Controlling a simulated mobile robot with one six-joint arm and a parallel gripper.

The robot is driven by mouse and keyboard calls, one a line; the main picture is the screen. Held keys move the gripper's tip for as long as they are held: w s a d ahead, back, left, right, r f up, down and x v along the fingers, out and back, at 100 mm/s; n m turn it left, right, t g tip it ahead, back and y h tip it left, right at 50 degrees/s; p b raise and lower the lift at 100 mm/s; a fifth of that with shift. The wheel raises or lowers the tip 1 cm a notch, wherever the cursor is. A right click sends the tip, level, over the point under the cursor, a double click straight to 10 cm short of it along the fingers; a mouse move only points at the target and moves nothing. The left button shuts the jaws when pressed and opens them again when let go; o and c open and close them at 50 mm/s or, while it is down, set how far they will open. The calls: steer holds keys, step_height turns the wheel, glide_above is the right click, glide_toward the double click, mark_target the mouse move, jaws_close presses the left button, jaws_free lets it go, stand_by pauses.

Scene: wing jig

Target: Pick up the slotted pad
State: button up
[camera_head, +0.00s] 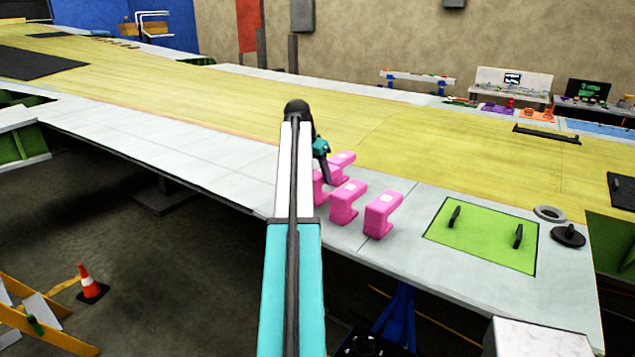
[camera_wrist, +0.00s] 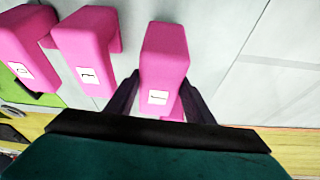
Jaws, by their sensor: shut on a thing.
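The slotted pad (camera_wrist: 163,45) is a pink hooked block with a small white label. It lies between the two dark fingers of my gripper (camera_wrist: 160,100), which is shut on it. In the head view the pad (camera_head: 343,159) is partly hidden behind my gripper (camera_head: 324,172), at the left end of a row of pink pads. I cannot tell whether it touches the surface below. Two similar pink pads, a middle one (camera_head: 347,201) and an end one (camera_head: 382,214), stand to its right on the pale wing edge. In the wrist view they are on the left.
A green panel (camera_head: 480,238) with two black handles lies right of the pads. A grey ring (camera_head: 549,213) and a black knobbed disc (camera_head: 568,236) are beyond it. The yellow wing skin (camera_head: 400,140) behind the pads is mostly clear. An orange cone (camera_head: 90,285) stands on the floor.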

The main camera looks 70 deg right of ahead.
steer(key=shift+r+b, duration=1.1)
steer(key=shift+r, duration=2.8)
steer(key=w+a+f+n+t+y+b, duration=0.15)
steer(key=w+a+f+n, duration=0.35)
steer(key=w+a, duration=1.2)
steer(key=w+a+f+n+t+h, duration=0.15)
steer(key=w+a+f+n, duration=0.4)
steer(key=w+a, duration=1.2)
steer(key=w+a+f+n+t+y, duration=0.1)
steer(key=a+f+n, duration=0.1)
steer(key=a, duration=1.3)
steer(key=w+a+f+n+t+y, duration=0.1)
steer(key=a+n, duration=0.4)
steer(key=a, duration=1)
steer(key=w+a+f+n+t+y, duration=0.1)
steer(key=a+f+n, duration=0.3)
steer(key=a, duration=1.1)
steer(key=shift+w+f+y+b, duration=0.35)
steer(key=shift+w+f+y, duration=0.3)
steer(key=shift+w, duration=0.2)
